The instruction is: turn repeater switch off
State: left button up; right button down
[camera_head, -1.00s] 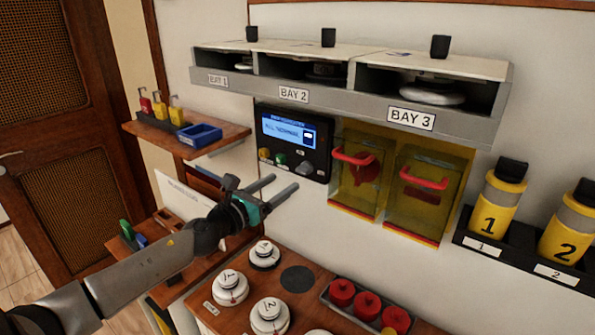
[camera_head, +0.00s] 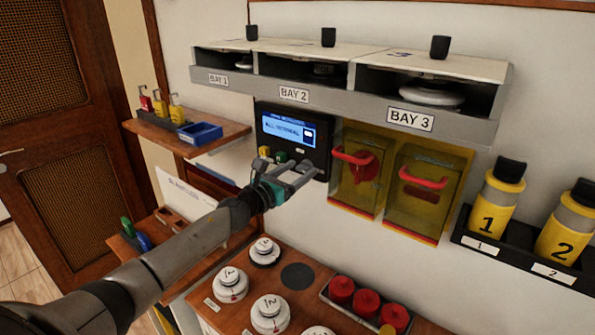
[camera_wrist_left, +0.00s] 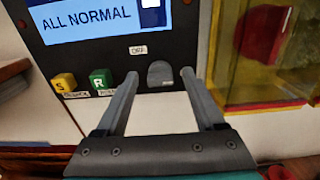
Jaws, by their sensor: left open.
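The repeater panel (camera_head: 293,136) is a dark box on the wall with a lit screen that reads "ALL NORMAL" in the left wrist view (camera_wrist_left: 95,20). Under the screen are a yellow button (camera_wrist_left: 64,82), a green button (camera_wrist_left: 101,79) and a grey switch knob (camera_wrist_left: 160,74) with an "OFF" label (camera_wrist_left: 138,50) above and left of it. My left gripper (camera_head: 296,176) is open in front of the panel's lower right. In the left wrist view its two fingers (camera_wrist_left: 160,75) stand on either side of the grey knob. Contact cannot be told. My right gripper is not in view.
Yellow covers with red handles (camera_head: 352,157) hang right of the panel. The bay shelf (camera_head: 293,96) is above. A wooden shelf (camera_head: 200,146) with padlocks and a blue tray is left. Detectors and red caps (camera_head: 341,289) stand on the counter below.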

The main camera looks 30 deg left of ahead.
pick_arm(q)
jog(key=shift+c, duration=0.2)
grip_shut()
dwell(0.3)
